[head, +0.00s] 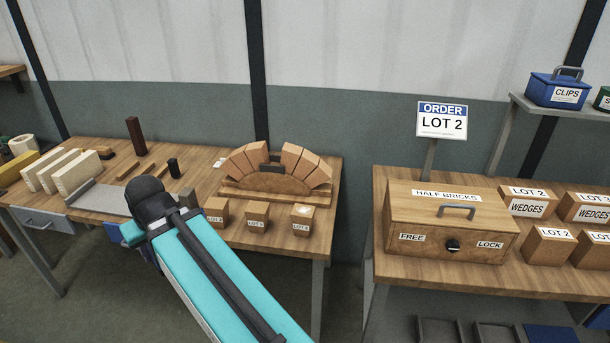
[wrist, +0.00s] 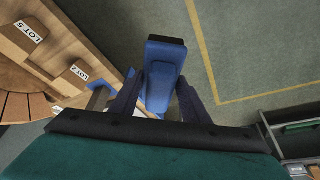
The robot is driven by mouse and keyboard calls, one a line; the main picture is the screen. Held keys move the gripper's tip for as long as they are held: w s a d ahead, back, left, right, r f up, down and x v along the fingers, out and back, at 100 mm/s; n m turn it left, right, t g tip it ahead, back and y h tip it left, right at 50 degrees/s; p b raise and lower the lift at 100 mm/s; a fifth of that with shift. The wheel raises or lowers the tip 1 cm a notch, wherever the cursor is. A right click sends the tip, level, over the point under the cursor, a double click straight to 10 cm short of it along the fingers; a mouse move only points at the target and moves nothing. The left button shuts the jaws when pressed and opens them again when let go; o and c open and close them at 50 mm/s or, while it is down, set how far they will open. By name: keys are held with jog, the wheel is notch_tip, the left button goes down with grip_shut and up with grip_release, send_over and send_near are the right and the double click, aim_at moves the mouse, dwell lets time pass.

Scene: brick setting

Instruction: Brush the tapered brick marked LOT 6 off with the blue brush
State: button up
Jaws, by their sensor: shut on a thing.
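My gripper (wrist: 157,97) is shut on the blue brush (wrist: 164,62), a blue block with a dark end, in the wrist view. In the head view my arm hides most of the gripper, with a bit of blue at its left. Several tapered bricks stand along the table's front edge. The rightmost brick (head: 303,216) has a pale patch on top, and its small label seems to read LOT 6. The middle brick (head: 256,218) and the left brick (head: 217,211) stand beside it. The wrist view shows bricks marked LOT 5 (wrist: 25,38) and apparently LOT 2 (wrist: 78,75). The brush touches no brick.
A brick arch (head: 275,180) stands on a wooden form behind the bricks. The right table holds a HALF BRICKS box (head: 450,220) and WEDGES boxes (head: 528,203). A gap separates the tables. An order sign (head: 441,119) reads LOT 2.

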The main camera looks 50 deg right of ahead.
jog(key=shift+w+d+r, duration=0.1)
jog(key=shift+w+d, duration=0.05)
jog(key=shift+d, duration=0.45)
jog(key=s+d+r+p, duration=0.1)
jog(key=s+d+p, duration=0.1)
jog(key=d, duration=1.3)
jog(key=s+d+r+p, duration=0.1)
jog(key=s+d+p, duration=0.2)
jog(key=d, duration=1.2)
jog(key=s+d+r+m+p, duration=0.1)
jog(key=s+d+p, duration=0.1)
jog(key=d, duration=1.4)
jog(key=shift+s+r, duration=0.15)
jog(key=shift+s, duration=0.15)
